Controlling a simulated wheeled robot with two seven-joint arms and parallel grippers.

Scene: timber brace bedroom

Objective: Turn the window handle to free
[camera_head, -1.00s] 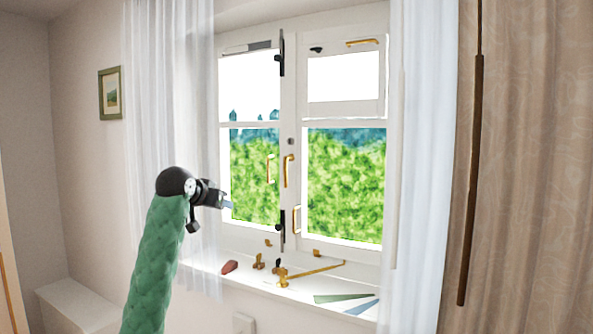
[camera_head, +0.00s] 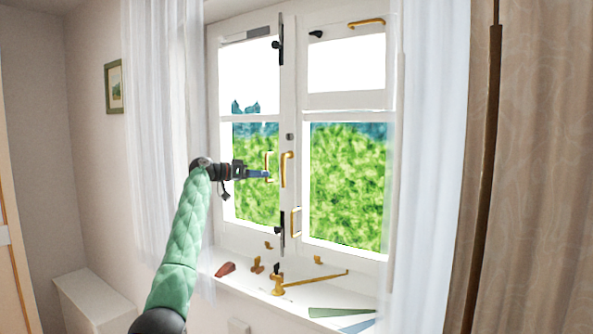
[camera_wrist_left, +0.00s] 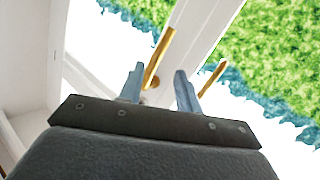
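The L-shaped gold window handle (camera_head: 287,168) is on the middle frame between the two panes, its grip hanging down. A second gold pull (camera_head: 268,166) is just left of it. My left gripper (camera_head: 266,175) is in front of the left pane, its blue fingertips close to the pull. In the left wrist view my left gripper (camera_wrist_left: 159,88) is open. There the window handle (camera_wrist_left: 158,58) shows between the two fingers, and the gold pull (camera_wrist_left: 211,79) is right of the right finger. I cannot tell whether a finger touches the handle. My right gripper is out of view.
The sill (camera_head: 240,283) below holds small brass fittings, a brass stay (camera_head: 318,278), a red object (camera_head: 225,269) and a green strip (camera_head: 340,312). Black hardware (camera_head: 281,228) is on the middle frame. Sheer curtains (camera_head: 165,130) hang at both sides.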

